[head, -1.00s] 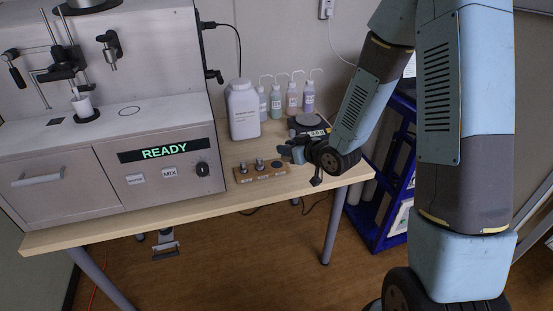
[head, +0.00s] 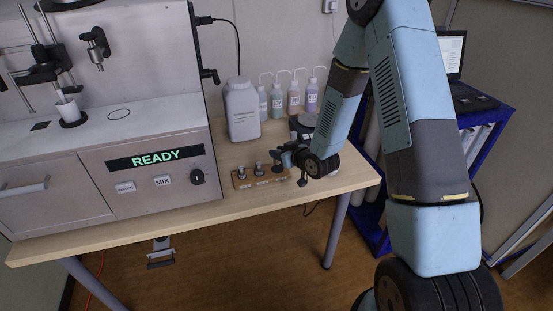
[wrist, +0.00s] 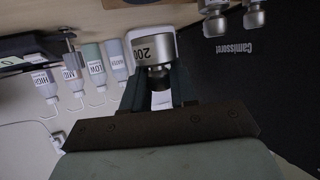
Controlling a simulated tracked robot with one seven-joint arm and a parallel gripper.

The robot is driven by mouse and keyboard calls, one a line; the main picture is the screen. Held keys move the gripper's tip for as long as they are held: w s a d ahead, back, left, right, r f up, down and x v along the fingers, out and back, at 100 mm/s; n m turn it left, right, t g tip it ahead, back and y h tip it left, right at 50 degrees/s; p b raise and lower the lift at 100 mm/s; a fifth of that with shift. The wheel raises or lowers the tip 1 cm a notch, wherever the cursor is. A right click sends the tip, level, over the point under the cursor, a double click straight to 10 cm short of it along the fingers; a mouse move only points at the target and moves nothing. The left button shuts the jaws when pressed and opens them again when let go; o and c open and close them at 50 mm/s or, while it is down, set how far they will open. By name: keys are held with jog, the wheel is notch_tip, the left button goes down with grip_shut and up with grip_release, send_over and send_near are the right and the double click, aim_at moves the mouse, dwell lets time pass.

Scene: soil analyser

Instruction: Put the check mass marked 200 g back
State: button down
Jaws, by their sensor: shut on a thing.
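My gripper (head: 280,162) is at the right end of the wooden mass rack (head: 262,182) in the head view. In the wrist view its fingers (wrist: 160,88) are shut on a metal check mass (wrist: 151,48) whose label starts with "200". The wrist picture is upside down, with table and rack at its top. Two smaller metal masses stand in the rack, the left one (head: 241,173) and the middle one (head: 258,168); they also show at the wrist view's upper right. My gripper partly hides the rack's right place, and I cannot tell whether the held mass touches the rack.
The analyser (head: 150,190) with its READY display stands left of the rack. A large white bottle (head: 242,112), several wash bottles (head: 294,98) and a small dark-based device (head: 302,124) stand behind. The table's front edge (head: 215,215) is close. A blue cart (head: 375,230) is at the right.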

jog(key=shift+w+a+f, duration=0.1)
jog(key=shift+a+f, duration=0.05)
jog(key=shift+f, duration=0.05)
jog(key=shift+w+f, duration=0.1)
jog(key=shift+f, duration=1.45)
jog(key=shift+a, duration=0.1)
jog(key=c, duration=0.9)
grip_release()
jog(key=shift+o, duration=0.2)
